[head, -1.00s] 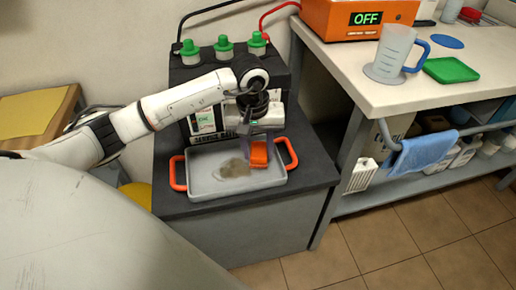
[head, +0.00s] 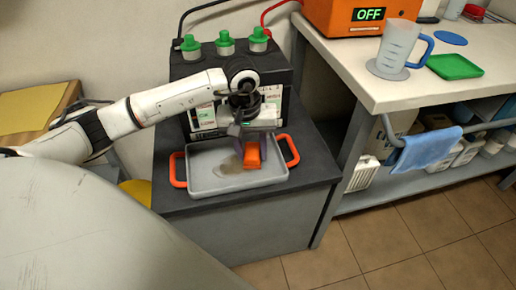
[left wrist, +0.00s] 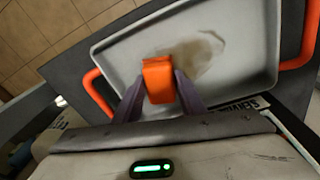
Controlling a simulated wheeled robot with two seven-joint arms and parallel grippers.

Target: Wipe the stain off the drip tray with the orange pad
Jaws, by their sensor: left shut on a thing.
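The grey drip tray (head: 210,183) with orange handles lies on the dark cabinet top. A brownish stain (head: 231,164) shows on its floor, just left of the orange pad (head: 251,156). In the left wrist view the stain (left wrist: 203,50) is a blotchy patch beside and beyond the pad (left wrist: 158,80). My left gripper (left wrist: 160,92) is shut on the pad, with a finger on each side. The pad is down at the tray floor, over or against the stain's right edge; its underside is hidden. My right gripper is not in view.

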